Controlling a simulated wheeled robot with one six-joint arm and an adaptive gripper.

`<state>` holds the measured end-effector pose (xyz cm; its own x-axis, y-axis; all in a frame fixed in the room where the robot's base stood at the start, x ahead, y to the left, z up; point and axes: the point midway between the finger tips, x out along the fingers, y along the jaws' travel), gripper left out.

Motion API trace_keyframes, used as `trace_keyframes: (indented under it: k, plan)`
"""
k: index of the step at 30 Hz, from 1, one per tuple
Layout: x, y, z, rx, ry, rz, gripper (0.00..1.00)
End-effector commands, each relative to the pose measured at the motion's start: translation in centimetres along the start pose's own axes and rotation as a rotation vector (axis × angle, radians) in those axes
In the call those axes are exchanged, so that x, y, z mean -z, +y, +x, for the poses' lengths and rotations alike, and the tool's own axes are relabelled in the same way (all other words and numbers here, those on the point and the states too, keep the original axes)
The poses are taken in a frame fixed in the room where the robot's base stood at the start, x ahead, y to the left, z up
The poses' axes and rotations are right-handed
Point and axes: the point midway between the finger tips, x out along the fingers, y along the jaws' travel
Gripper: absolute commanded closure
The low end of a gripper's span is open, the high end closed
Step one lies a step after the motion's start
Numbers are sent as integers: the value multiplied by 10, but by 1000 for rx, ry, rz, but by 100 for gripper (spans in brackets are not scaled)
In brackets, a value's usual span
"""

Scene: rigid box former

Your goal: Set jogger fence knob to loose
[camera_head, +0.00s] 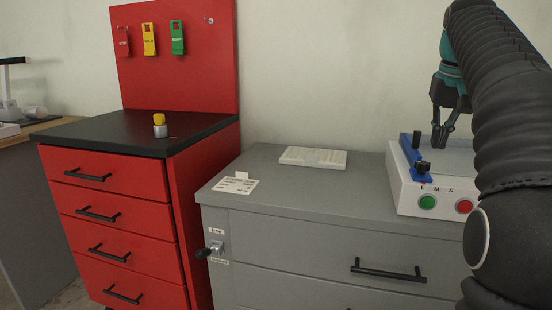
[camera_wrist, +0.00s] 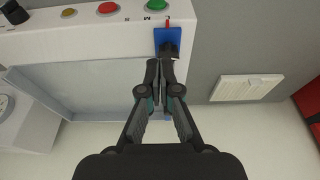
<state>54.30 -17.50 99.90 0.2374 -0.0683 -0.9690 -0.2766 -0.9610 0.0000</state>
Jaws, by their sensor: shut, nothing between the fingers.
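The box former (camera_head: 402,192) is a white machine on the grey cabinet. Its blue fence (camera_head: 407,150) lies along the machine's left side and carries black knobs, a front one (camera_head: 422,167) and a rear one (camera_head: 417,140). My gripper (camera_head: 438,146) is shut and empty, pointing down just right of the rear knob. In the wrist view the blue fence (camera_wrist: 163,34) shows past my fingertips (camera_wrist: 166,62), with a dark knob (camera_wrist: 170,47) partly hidden by them. I cannot tell whether the fingertips touch it, nor which knob setting applies.
The machine front has a green button (camera_head: 427,202), a red button (camera_head: 464,206) and letters L, M, S. A black lever (camera_head: 207,251) with two small labels is on the grey cabinet (camera_head: 300,232). A white pad (camera_head: 313,157) and a paper card (camera_head: 236,186) lie on top.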

Motion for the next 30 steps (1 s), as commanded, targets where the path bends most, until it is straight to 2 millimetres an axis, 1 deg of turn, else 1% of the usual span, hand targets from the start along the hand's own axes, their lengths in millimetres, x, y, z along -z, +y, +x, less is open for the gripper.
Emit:
trace_keyframes:
  k: [8,13,17,20,23,29,30]
  plan:
    - [0,-1,-1,0,0,-1,100]
    - [6,-15,-7,1,2,-3,100]
    - [6,-18,-6,0,-1,0,100]
    - [4,-17,0,0,-1,0,100]
    - [1,-17,9,0,-2,0,100]
    - [-5,-17,33,0,-1,0,100]
    - [-6,-17,41,0,0,0,100]
